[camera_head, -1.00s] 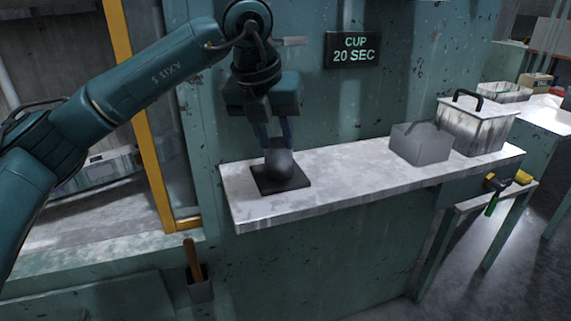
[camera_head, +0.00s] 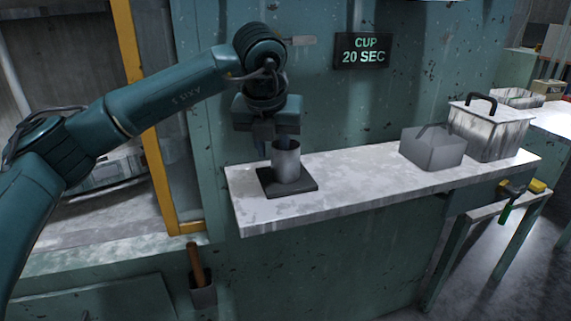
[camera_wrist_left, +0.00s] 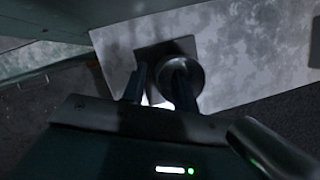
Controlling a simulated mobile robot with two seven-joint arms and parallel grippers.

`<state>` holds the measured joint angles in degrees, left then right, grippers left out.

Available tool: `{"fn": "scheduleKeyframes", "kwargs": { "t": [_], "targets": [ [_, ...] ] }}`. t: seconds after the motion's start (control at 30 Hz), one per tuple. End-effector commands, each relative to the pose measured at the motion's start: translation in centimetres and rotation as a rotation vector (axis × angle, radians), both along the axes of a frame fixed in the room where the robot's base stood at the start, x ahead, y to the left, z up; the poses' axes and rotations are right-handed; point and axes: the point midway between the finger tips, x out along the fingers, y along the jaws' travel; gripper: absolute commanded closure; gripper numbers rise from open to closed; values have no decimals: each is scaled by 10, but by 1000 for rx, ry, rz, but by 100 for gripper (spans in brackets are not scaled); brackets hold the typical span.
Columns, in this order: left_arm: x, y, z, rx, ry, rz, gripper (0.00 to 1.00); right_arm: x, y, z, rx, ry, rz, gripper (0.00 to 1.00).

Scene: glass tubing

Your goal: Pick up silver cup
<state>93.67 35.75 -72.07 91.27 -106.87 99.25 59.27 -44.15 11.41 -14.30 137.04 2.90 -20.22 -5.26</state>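The silver cup (camera_head: 286,164) stands upright, open end up, on a dark square pad (camera_head: 267,188) at the left end of a pale shelf. My left gripper (camera_head: 268,142) is over the cup's left side in the head view. In the left wrist view its fingers (camera_wrist_left: 158,88) are spread apart. One finger overlaps the cup's round mouth (camera_wrist_left: 193,72); the other is to its left over the dark pad. I cannot tell whether the first finger reaches inside the cup. My right gripper is not in view.
The shelf (camera_head: 350,175) is clear between the pad and a grey box (camera_head: 432,150). A lidded metal box (camera_head: 490,130) stands beyond it. A green wall with a sign reading "CUP 20 SEC" (camera_head: 362,50) rises behind. A yellow post (camera_head: 150,130) stands left.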

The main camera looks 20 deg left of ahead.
Motion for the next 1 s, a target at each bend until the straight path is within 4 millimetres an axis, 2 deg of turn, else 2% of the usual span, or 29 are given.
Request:
{"fn": "scheduleKeyframes", "kwargs": {
  "t": [0.03,0.4,0.83,1.0],
  "targets": [
    [0,0,0,0,0,0,71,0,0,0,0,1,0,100],
    [0,0,0,0,0,0,100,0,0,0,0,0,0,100],
    [0,0,1,0,-1,0,100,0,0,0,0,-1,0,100],
    [-3,-2,9,-1,-2,0,100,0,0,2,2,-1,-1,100]
  ]
}}
